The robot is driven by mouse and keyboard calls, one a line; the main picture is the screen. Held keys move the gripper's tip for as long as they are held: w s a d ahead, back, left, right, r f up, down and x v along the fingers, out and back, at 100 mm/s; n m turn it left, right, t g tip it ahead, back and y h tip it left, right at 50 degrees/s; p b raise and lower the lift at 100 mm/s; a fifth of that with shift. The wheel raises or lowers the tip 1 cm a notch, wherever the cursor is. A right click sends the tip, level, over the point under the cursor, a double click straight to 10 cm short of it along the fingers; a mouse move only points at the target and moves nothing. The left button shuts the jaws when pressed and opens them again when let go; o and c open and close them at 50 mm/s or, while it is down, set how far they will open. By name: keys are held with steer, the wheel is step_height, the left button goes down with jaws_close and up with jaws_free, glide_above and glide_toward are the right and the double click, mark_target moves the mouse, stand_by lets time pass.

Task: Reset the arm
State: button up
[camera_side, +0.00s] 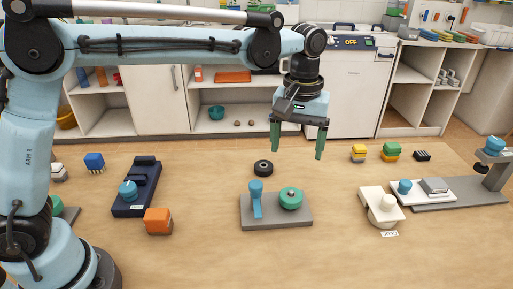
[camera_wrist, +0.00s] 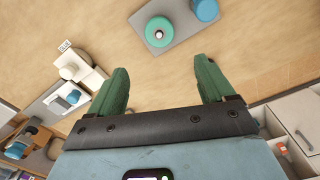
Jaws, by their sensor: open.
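My gripper (camera_side: 298,142) hangs from the arm with its two green fingers pointing down. It is open and empty, well above the table (camera_side: 340,240). A grey plate (camera_side: 276,221) with a blue lever-like piece (camera_side: 256,198) and a round green piece (camera_side: 291,198) lies below it, toward the viewer. In the wrist view the open fingers of my gripper (camera_wrist: 160,88) are apart with bare table between them. There the round green piece (camera_wrist: 160,32) is beyond the fingertips. Nothing is touching the fingers.
A black ring (camera_side: 263,168) lies behind the plate. A dark blue stand (camera_side: 136,190) and an orange block (camera_side: 158,221) are at left. A white device (camera_side: 382,206) and a grey base (camera_side: 450,195) are at right.

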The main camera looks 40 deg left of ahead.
stand_by(0.3)
steer(key=s+a+f+m+t, duration=0.2)
steer(key=s+a+m+t, duration=0.2)
steer(key=s+a, duration=1.1)
steer(key=t, duration=0.3)
steer(key=shift+a+f+m, duration=0.2)
steer(key=shift+a+m, duration=0.2)
steer(key=shift+c, duration=0.2)
